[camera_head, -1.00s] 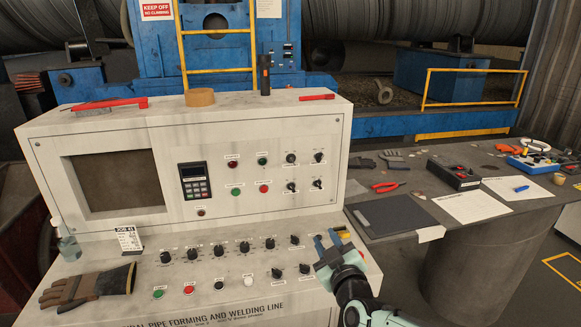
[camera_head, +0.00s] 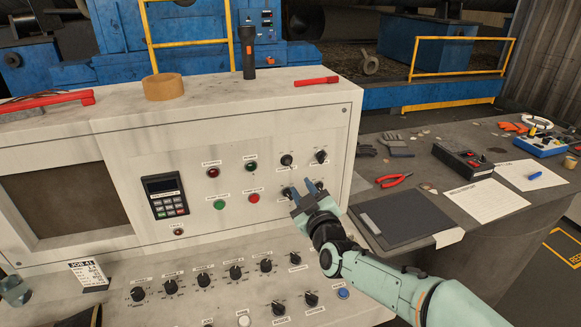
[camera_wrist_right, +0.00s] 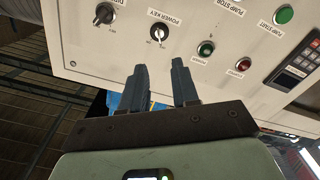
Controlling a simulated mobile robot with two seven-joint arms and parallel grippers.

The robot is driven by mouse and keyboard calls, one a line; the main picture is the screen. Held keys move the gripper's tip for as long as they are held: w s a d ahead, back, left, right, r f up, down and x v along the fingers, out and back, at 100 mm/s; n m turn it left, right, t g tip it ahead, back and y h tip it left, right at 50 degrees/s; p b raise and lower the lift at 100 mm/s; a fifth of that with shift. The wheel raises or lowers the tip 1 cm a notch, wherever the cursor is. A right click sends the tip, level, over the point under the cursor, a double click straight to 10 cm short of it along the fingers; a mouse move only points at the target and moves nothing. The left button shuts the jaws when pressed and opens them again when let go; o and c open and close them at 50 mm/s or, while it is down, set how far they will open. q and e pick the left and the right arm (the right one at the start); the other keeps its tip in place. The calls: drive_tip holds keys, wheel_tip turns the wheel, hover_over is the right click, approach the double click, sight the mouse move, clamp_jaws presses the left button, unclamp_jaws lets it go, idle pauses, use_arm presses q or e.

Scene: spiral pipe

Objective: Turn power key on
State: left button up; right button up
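The power key (camera_head: 287,160) is a small dark switch at the upper left of several knobs on the right of the upright console panel. My right gripper (camera_head: 307,188) is in front of the panel, a little below the key, and partly hides the lower knobs. In the wrist view its two dark fingers (camera_wrist_right: 160,68) are apart with nothing between them, pointing toward the key and not around it.
A neighbouring knob (camera_head: 321,157) sits right of the key, and a green lamp (camera_head: 251,165) sits left of it. The console's lower slope carries more knobs (camera_head: 236,272). A flashlight (camera_head: 247,50) and tape roll (camera_head: 163,87) stand on top. A side table (camera_head: 400,265) is at right.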

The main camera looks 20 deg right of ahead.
use_arm(q)
drive_tip(key=r+p, duration=0.1)
drive_tip(key=w+r+p, duration=0.1)
drive_tip(key=shift+w+r, duration=0.2)
drive_tip(key=shift+r, duration=0.15)
use_arm(e)
drive_tip(key=w, duration=1)
drive_tip(key=shift+a, duration=0.15)
drive_tip(key=shift+w, duration=0.1)
clamp_jaws()
